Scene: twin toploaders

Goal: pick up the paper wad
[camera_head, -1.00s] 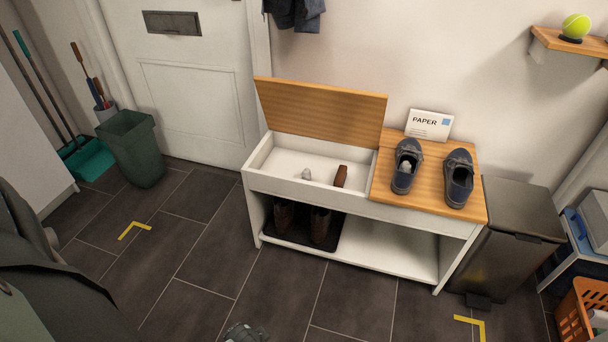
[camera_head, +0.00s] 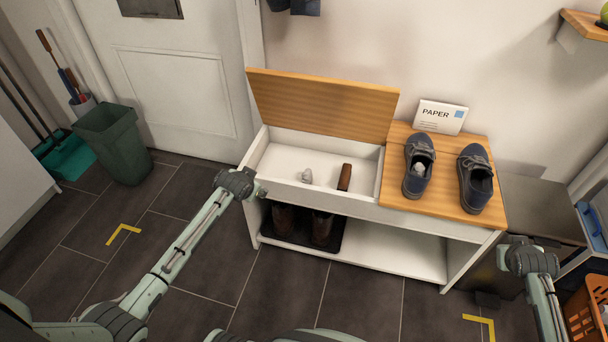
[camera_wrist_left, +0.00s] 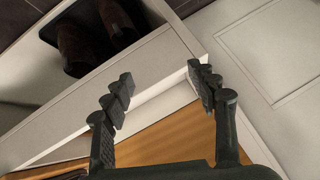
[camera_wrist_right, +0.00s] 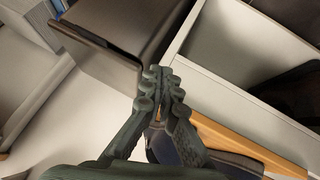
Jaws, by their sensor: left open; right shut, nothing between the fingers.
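A pale crumpled wad (camera_head: 306,176) lies on the floor of the bench's open compartment, left of a brown object (camera_head: 344,177). A second pale wad (camera_head: 419,169) sits in the opening of the left blue shoe (camera_head: 416,182). My left gripper (camera_wrist_left: 160,75) is open and empty. In the head view it is at the bench's front left corner, left of the compartment wad and apart from it. My right gripper (camera_wrist_right: 160,78) is shut and empty, near the bench's right end and the dark bin. Neither wad shows clearly in the wrist views.
The wooden lid (camera_head: 320,105) stands raised behind the compartment. A PAPER card (camera_head: 441,116) and a second shoe (camera_head: 476,180) are on the bench top. Brown boots (camera_head: 322,226) stand below. A dark bin (camera_head: 540,210) and an orange basket (camera_head: 585,315) are at right.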

